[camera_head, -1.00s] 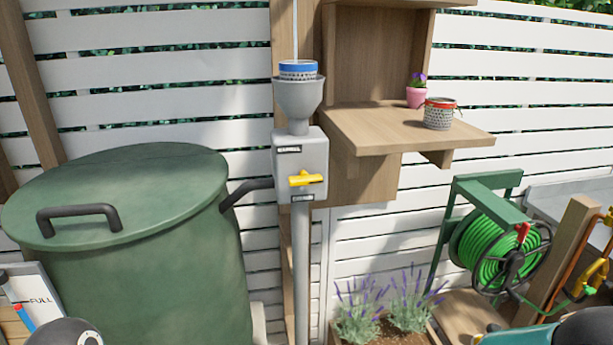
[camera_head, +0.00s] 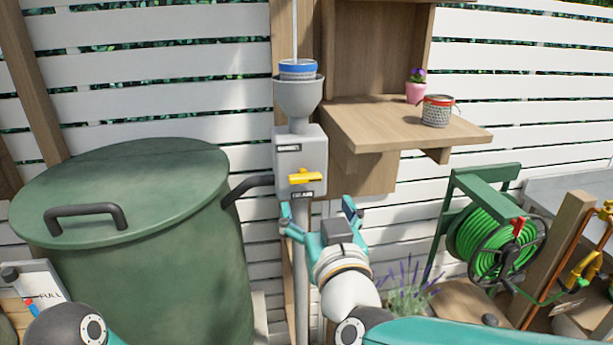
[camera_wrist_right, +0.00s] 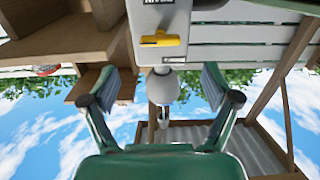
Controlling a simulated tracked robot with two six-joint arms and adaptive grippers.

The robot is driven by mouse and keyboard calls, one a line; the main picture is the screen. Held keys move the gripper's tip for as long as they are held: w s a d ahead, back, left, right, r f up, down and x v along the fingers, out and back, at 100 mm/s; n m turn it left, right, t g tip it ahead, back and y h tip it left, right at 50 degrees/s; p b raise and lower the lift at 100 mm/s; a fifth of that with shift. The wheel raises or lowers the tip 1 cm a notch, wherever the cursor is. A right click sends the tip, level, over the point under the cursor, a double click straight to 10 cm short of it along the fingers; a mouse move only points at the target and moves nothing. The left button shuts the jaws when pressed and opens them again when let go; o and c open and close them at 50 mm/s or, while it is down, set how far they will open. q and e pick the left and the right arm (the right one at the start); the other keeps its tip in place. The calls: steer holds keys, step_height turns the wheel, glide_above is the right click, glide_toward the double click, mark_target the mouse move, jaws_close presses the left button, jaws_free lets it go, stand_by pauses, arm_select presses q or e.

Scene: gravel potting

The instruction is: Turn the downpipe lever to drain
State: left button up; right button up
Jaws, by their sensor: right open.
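The yellow lever (camera_head: 305,177) sits on the front of a grey downpipe box (camera_head: 312,152). It lies level, its handle pointing right in the head view, between a small upper label and a small lower label that I cannot read surely. The lever also shows in the right wrist view (camera_wrist_right: 160,40), where the picture is upside down and the handle points left. My right gripper (camera_head: 318,211) is open and empty, just below and in front of the box. In the right wrist view its fingers (camera_wrist_right: 158,86) stand apart, with the lever beyond them. My left gripper is out of view.
A grey funnel with a blue-rimmed sieve (camera_head: 298,69) tops the box. A green lidded barrel (camera_head: 150,270) stands left, joined by a dark pipe. A wooden shelf (camera_head: 375,130) with a pink pot (camera_head: 416,92) and a tin (camera_head: 437,111) is right. A hose reel (camera_head: 490,245) stands lower right.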

mark_target(306, 182)
steer(key=w, duration=0.3)
steer(key=w+a+p, duration=0.1)
steer(key=w, duration=0.2)
steer(key=w+a+p, duration=0.1)
steer(key=w, duration=0.2)
steer(key=shift+w, duration=0.4)
steer(key=c, duration=1.1)
steer(key=shift+d, duration=0.15)
steer(key=shift+c, duration=0.3)
